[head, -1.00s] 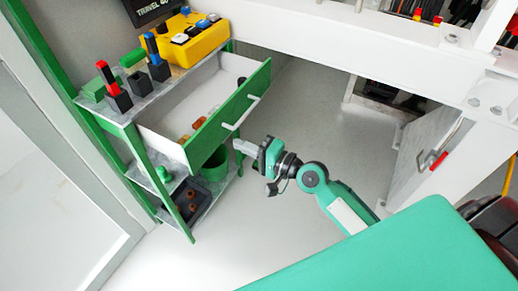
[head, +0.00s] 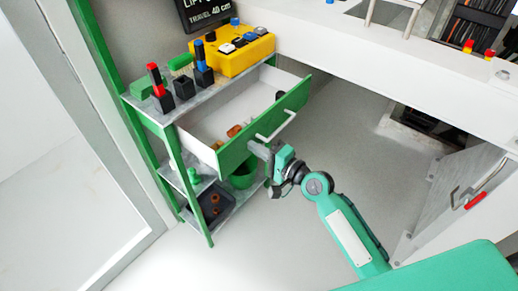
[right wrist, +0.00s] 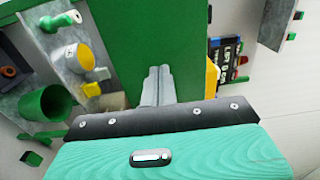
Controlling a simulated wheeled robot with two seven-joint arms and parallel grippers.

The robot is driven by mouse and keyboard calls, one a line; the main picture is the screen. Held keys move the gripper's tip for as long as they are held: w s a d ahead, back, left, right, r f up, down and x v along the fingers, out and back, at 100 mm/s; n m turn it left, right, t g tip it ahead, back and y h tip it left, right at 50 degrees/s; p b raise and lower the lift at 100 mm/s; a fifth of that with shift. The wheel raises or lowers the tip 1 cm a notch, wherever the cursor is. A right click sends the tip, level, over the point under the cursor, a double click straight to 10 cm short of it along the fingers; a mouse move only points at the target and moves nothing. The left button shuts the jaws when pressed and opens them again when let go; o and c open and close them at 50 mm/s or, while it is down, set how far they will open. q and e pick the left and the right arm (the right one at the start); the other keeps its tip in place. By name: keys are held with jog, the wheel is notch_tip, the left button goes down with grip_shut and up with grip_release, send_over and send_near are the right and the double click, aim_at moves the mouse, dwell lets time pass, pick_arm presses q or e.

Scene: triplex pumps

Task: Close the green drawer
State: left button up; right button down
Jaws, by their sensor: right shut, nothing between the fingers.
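The green drawer (head: 238,146) stands pulled out of the grey-topped shelf unit. Its white inside shows, with small orange-brown items in it. A white bar handle (head: 275,126) runs along its front. My right gripper (head: 254,148) is shut and empty, at the drawer front just below the near end of the handle. In the right wrist view its closed fingers (right wrist: 157,86) point at the green front panel (right wrist: 125,35). I cannot tell whether they touch it. My left gripper is not in view.
On the unit's top stand a yellow box with buttons (head: 233,52), black holders with red and blue handles, and green brushes. Below the drawer are a green bucket (head: 244,173) and a dark tray (head: 213,205). A white bench runs at upper right. The floor before the unit is clear.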

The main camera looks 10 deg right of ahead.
aim_at(229, 132)
jog(key=x, duration=1)
jog(key=shift+w+a+p, duration=0.1)
jog(key=shift+p, duration=0.3)
jog(key=x, duration=0.5)
jog(key=shift+w+a+r+b, duration=0.1)
jog(key=shift+w+a+b, duration=0.15)
jog(key=shift+w+b, duration=0.1)
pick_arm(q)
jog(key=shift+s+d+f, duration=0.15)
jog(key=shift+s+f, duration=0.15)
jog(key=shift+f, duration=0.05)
pick_arm(e)
jog(key=shift+r, duration=0.2)
jog(key=shift+r, duration=0.1)
